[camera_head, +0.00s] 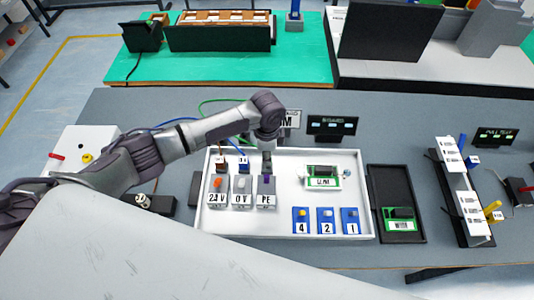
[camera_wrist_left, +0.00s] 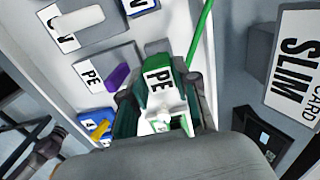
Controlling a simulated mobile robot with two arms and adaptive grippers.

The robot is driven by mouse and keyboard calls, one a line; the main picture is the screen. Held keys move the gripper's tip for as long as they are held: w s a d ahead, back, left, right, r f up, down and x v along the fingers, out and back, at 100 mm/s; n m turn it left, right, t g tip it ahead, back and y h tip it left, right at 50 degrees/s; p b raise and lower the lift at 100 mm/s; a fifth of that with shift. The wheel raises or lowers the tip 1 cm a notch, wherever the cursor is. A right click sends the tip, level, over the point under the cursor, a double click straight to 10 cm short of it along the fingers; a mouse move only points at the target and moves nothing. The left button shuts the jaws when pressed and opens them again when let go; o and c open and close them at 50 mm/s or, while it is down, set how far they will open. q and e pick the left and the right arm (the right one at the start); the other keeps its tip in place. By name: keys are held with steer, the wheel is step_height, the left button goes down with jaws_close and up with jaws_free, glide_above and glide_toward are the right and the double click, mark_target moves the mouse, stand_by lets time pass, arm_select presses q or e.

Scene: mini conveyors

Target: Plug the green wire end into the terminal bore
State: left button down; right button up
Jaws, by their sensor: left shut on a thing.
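My left gripper (camera_wrist_left: 160,110) is shut on the green wire end, a green piece with a white PE label (camera_wrist_left: 158,85). The green wire (camera_wrist_left: 201,32) runs up from it in the left wrist view and arcs behind my arm in the head view (camera_head: 218,101). The grey PE terminal (camera_head: 266,200), with a purple lever, stands in the white tray just below the gripper. It also shows left of the held end in the wrist view (camera_wrist_left: 97,65). The bore is not clear to see, and I cannot tell whether the end touches the terminal.
A dark tray (camera_head: 375,205) with a green board stands to the right. A SLIM CARD sign (camera_wrist_left: 294,65) stands nearby.

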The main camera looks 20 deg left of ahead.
arm_select(q)
steer(key=shift+f+b, duration=0.85)
steer(key=shift+f, duration=0.5)
steer(key=c, duration=0.8)
jaws_free()
step_height(320, 180, up, 12)
steer(key=shift+r, duration=0.1)
